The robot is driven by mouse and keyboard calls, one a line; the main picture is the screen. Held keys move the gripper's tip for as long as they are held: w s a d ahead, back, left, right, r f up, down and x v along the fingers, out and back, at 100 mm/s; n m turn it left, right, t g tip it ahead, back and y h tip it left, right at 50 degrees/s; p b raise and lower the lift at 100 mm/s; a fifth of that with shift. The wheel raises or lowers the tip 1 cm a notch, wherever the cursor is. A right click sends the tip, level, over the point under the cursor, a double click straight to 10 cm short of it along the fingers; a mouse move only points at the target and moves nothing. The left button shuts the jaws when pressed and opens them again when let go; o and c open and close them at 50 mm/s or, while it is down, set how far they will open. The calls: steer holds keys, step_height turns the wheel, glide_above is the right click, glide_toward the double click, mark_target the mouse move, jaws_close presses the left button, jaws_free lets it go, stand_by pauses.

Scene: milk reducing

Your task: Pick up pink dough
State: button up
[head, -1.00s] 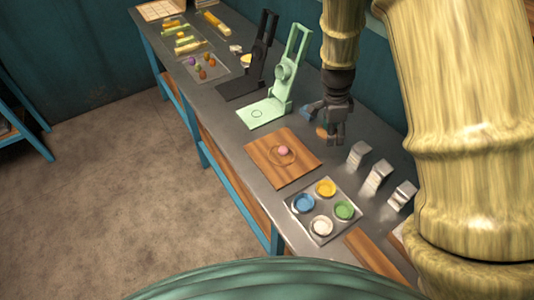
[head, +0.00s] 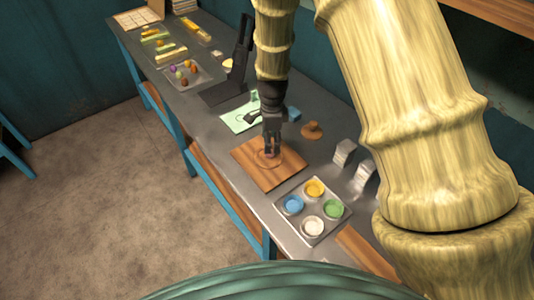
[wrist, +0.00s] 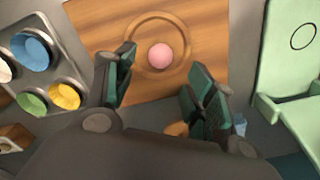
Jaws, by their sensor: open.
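The pink dough (wrist: 160,57) is a small round ball. It rests inside a carved ring on a wooden board (wrist: 215,20), which also shows in the head view (head: 283,176). In the wrist view the ball lies ahead of my gripper (wrist: 155,85), between the lines of its two fingers but beyond the tips. The fingers are spread apart with nothing between them. In the head view my gripper (head: 271,150) hangs over the board, and its fingers mostly hide the dough. The gap in height between fingertips and dough is hard to judge.
A tray of coloured cups (head: 314,240) stands at the board's near side. A mint-green press (head: 242,118) and a black press (head: 225,92) stand beyond it. Metal blocks (head: 345,152) and a wooden knobbed piece (head: 312,130) are to the right.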

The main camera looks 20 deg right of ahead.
steer(key=shift+s+a+f+p, duration=0.1)
steer(key=shift+a+f+p, duration=0.05)
steer(key=shift+f+p, duration=0.45)
steer(key=shift+a+f+p, duration=0.1)
steer(key=shift+f+p, duration=0.35)
steer(key=shift+f, duration=0.25)
steer(key=shift+f+p, duration=0.4)
steer(key=shift+f, duration=0.9)
steer(key=c, duration=0.9)
